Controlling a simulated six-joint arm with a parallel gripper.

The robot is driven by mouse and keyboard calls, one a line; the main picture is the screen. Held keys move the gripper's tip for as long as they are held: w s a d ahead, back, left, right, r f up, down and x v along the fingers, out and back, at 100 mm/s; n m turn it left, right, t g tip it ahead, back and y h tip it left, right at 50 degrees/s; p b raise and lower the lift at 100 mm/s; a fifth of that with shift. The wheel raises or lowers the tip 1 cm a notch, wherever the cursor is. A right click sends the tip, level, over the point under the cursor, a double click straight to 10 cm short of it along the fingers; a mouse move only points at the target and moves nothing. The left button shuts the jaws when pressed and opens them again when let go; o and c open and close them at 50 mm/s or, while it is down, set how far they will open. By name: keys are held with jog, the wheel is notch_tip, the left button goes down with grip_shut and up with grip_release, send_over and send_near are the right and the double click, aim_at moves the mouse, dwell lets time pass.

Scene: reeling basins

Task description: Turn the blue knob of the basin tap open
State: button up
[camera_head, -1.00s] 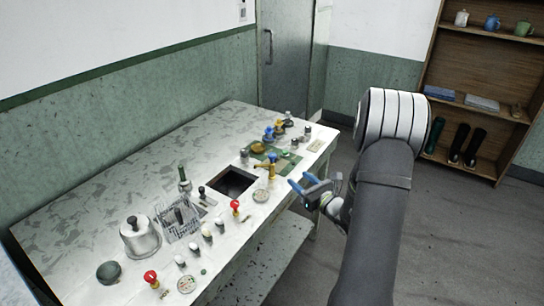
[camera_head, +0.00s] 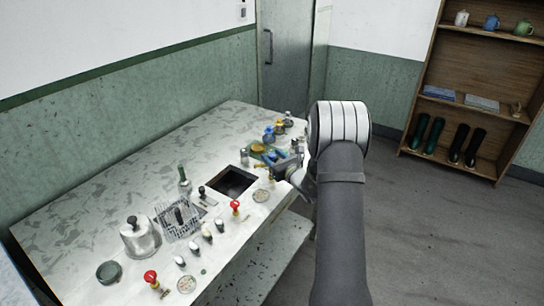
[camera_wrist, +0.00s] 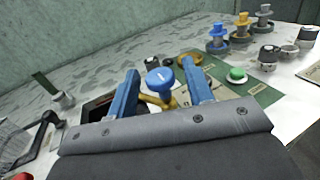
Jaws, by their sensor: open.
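The blue knob (camera_wrist: 160,78) of the basin tap shows in the wrist view as a round blue disc on top of the brass tap (camera_wrist: 155,100). It lies between the two blue fingers of my gripper (camera_wrist: 162,90), which stand apart on either side of it. I cannot tell whether a finger touches it. In the head view my gripper (camera_head: 277,160) is over the far end of the bench beside the basin, and it hides the knob and most of the tap. The dark square basin (camera_head: 231,182) is just left of the gripper in that view.
Blue, yellow and grey stacked pieces (camera_wrist: 217,38) stand on dark bases beyond the tap. A green mat (camera_wrist: 255,93) bears a green button (camera_wrist: 237,74). The back left bench is clear.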

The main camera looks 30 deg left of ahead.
jog(key=shift+w+a, duration=0.2)
jog(key=shift+a, duration=0.3)
jog(key=c, duration=0.9)
